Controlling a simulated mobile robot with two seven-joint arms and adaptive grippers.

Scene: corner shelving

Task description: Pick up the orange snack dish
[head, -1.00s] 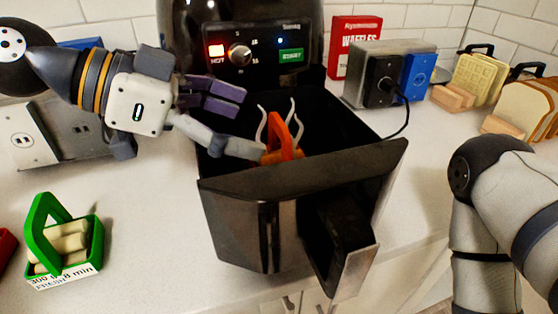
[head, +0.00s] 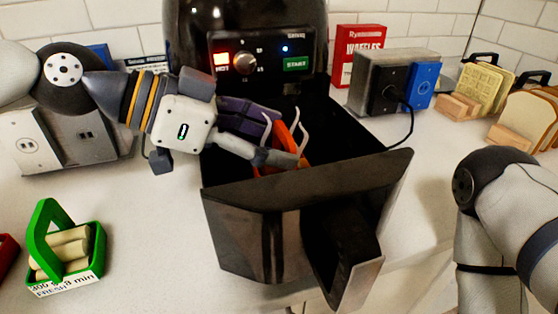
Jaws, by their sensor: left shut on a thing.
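The orange snack dish (head: 300,148) is inside the black air fryer drawer (head: 290,186), which is pulled out. Only part of its orange handle and edge shows; the rest is hidden by my gripper and the drawer's front wall. My left gripper (head: 283,140) reaches into the drawer from the left and is shut on the dish's handle. Pale, curved steam-like wisps show beside the dish. My right arm is at the right edge, and its gripper is out of the picture.
A green carrier with pale sticks (head: 66,255) stands at the front left. The air fryer (head: 245,40) is behind the drawer, with a red HOT light. A toaster (head: 385,78), waffle box (head: 357,55), waffles (head: 482,78) and bread (head: 530,110) stand right.

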